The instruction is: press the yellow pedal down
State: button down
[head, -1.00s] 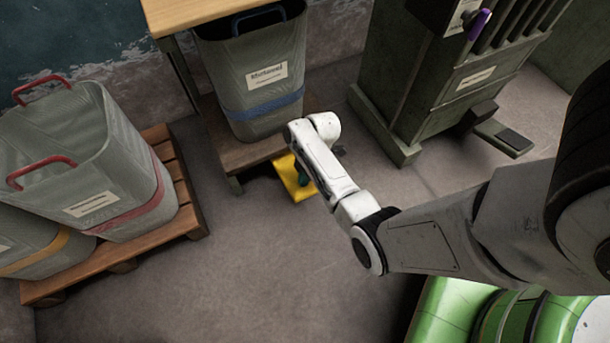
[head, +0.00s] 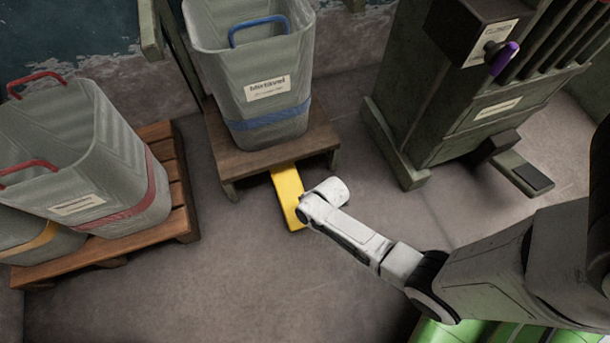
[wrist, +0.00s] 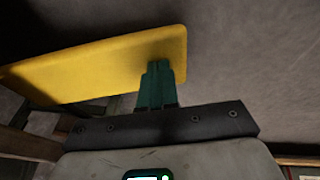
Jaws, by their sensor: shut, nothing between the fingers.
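The yellow pedal (head: 287,195) is a flat bar sticking out from under the wooden stand in the head view. In the wrist view the pedal (wrist: 95,68) runs from the left edge to just right of the middle. My gripper (wrist: 159,66) is shut and empty, and its teal fingertips overlap the pedal near its right end. Contact looks likely, but I cannot be sure of it. In the head view my white wrist hides the fingers beside the pedal's front end. I cannot tell how far the pedal is pressed.
A grey bin with a blue band (head: 262,95) stands on the wooden stand (head: 226,158). A pallet (head: 183,205) with bins is at left. A dark green machine (head: 440,105) with its own foot pedal (head: 528,174) is at right. The floor in front is clear.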

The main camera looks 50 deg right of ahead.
jog(key=shift+f, duration=0.55)
jog(key=shift+w+f+b, duration=0.1)
jog(key=shift+w+b, duration=0.05)
jog(key=shift+b, duration=0.25)
jog(key=shift+a+r+p, duration=0.1)
jog(key=shift+r+p, duration=0.4)
jog(key=shift+p, duration=0.05)
jog(key=r+p, duration=0.3)
jog(key=shift+s+a+r, duration=0.15)
jog(key=shift+s+r, duration=0.15)
jog(key=s+r+p, duration=0.5)
jog(key=r+p, duration=0.1)
jog(key=r, duration=0.2)
jog(key=shift+r, duration=0.4)
jog(key=shift+s, duration=0.1)
